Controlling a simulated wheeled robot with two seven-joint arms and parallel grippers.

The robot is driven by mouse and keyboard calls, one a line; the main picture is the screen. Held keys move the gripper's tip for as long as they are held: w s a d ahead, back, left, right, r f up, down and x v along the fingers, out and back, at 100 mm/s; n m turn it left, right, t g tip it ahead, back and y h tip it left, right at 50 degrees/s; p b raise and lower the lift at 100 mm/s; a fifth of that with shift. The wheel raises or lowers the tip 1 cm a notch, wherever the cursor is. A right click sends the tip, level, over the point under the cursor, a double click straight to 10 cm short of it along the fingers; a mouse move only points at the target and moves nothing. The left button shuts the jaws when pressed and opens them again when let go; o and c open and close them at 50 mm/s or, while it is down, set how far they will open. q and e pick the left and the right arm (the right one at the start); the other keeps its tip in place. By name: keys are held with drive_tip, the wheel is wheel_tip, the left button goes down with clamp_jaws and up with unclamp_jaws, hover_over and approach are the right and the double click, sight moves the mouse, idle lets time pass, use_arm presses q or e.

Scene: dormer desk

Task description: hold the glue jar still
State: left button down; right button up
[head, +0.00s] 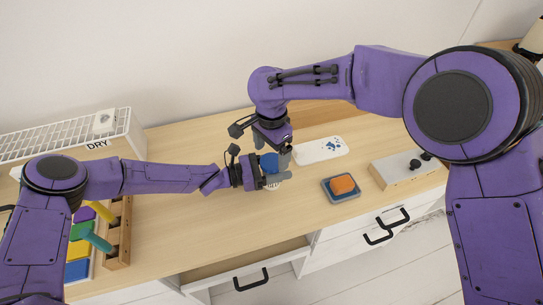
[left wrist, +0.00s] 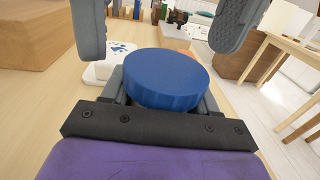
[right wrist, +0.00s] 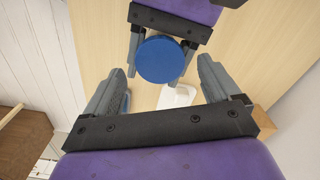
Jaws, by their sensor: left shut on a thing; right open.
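The glue jar has a round blue lid (left wrist: 168,78), which fills the middle of the left wrist view. The lid also shows in the head view (head: 269,161) and in the right wrist view (right wrist: 160,60). The jar's body is mostly hidden under the lid and behind the fingers. My left gripper (head: 273,180) is shut on the jar, with a finger on either side below the lid. My right gripper (right wrist: 160,85) is open and empty, its two fingers above and apart from the lid. In the head view it hangs just over the jar (head: 284,155).
A white tray with blue marks (head: 320,150) lies right of the jar. A white rack marked DRY (head: 75,138) stands left. The desk front centre is clear.

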wheel_tip(320, 180, up, 2)
drive_tip(key=shift+r, duration=0.1)
use_arm(q)
drive_tip(key=shift+c, duration=1.1)
unclamp_jaws()
